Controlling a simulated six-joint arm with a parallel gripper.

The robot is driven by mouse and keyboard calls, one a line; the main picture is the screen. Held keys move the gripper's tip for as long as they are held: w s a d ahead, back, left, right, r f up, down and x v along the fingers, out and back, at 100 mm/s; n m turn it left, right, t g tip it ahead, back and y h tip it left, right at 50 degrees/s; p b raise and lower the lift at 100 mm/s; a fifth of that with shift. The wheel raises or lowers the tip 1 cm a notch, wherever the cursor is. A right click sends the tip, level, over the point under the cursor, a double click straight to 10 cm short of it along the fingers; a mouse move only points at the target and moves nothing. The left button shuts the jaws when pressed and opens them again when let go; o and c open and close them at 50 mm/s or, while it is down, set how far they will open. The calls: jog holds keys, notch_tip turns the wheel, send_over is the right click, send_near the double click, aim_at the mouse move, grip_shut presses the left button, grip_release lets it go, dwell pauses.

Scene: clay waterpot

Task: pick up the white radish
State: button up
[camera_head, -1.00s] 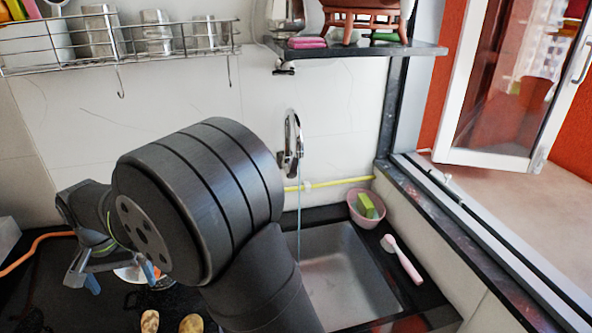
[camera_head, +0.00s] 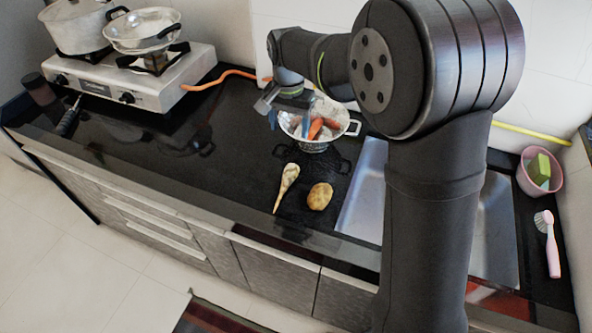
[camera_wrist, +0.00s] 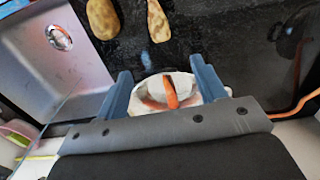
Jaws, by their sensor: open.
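The white radish (camera_head: 287,187), a long cream-tan root with a thin tapered end, lies on the black counter left of the sink. It also shows at the top of the wrist view (camera_wrist: 158,20). My gripper (camera_head: 289,122) is open and hovers over the pot of vegetables, behind the radish. In the wrist view, its two blue fingers (camera_wrist: 161,68) are spread with nothing held between them. The radish lies beyond the fingertips, untouched.
A potato (camera_head: 320,196) lies just right of the radish. A metal pot (camera_head: 316,146) holding carrots stands behind them. The sink (camera_head: 362,190) is to the right and a gas stove (camera_head: 150,82) at the left. Counter between stove and radish is clear.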

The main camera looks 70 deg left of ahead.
send_over(292, 166)
notch_tip(292, 166, down, 12)
jog(key=shift+s+d+r, duration=0.1)
jog(key=shift+r, duration=0.05)
jog(key=shift+f, duration=3)
jog(key=c, duration=1)
